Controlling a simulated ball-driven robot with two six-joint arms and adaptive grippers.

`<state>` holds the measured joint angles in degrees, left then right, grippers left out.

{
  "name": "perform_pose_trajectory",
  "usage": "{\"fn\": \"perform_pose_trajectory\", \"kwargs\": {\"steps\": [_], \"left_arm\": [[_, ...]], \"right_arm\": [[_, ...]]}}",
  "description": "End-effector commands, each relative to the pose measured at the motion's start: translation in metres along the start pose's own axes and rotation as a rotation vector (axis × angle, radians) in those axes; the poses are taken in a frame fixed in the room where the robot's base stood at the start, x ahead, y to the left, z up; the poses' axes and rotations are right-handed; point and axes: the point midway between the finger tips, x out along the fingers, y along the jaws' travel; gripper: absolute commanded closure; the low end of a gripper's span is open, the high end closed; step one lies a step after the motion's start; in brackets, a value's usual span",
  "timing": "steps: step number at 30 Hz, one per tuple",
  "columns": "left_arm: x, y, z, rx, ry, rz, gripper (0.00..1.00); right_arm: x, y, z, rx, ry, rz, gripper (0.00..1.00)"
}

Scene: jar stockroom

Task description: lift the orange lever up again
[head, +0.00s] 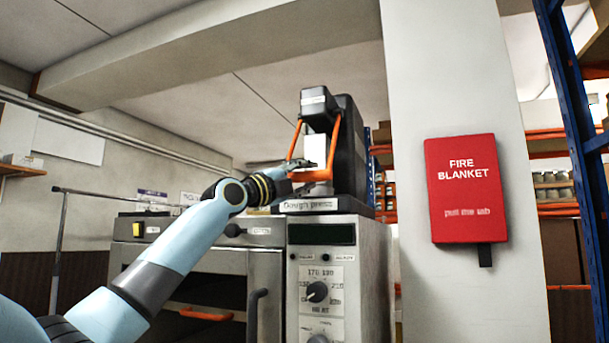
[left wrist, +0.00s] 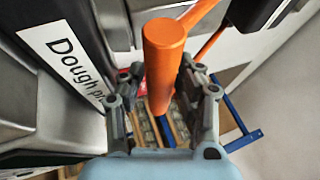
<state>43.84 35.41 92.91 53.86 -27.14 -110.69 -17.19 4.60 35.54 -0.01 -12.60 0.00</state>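The orange lever (head: 311,175) is a U-shaped frame on the front of the dark dough press (head: 348,140). Its two arms slope down to a thick crossbar, which is low, in front of the press and above its base. In the left wrist view the round crossbar (left wrist: 164,68) stands between my two fingertips. My left gripper (head: 296,166) is at the crossbar from the left, and its fingertips close in on both sides of the bar in the left wrist view (left wrist: 160,76). Some of the contact is hidden. My right gripper is not in view.
The press stands on a steel oven (head: 367,265) with a dial panel and a door handle (head: 257,305). A white pillar (head: 408,90) with a red fire blanket box (head: 466,187) is on the right. Blue and orange shelving (head: 572,120) stands beyond it.

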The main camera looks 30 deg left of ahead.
Motion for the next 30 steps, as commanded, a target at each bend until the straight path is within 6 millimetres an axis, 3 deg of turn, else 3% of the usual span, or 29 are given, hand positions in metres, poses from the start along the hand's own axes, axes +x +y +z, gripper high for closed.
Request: {"fn": "perform_pose_trajectory", "kwargs": {"steps": [5,13,30], "left_arm": [[-0.0002,0.0005,0.0001,0.0,0.0,0.0,0.66],[-0.0004,0.0007,0.0002,0.0,0.0,0.001,1.0],[0.0004,-0.0017,0.0072,-0.006,-0.002,0.027,1.0]], "right_arm": [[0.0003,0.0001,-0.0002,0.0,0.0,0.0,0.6],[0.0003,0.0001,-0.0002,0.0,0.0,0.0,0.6],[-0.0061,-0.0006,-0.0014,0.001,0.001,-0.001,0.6]]}}
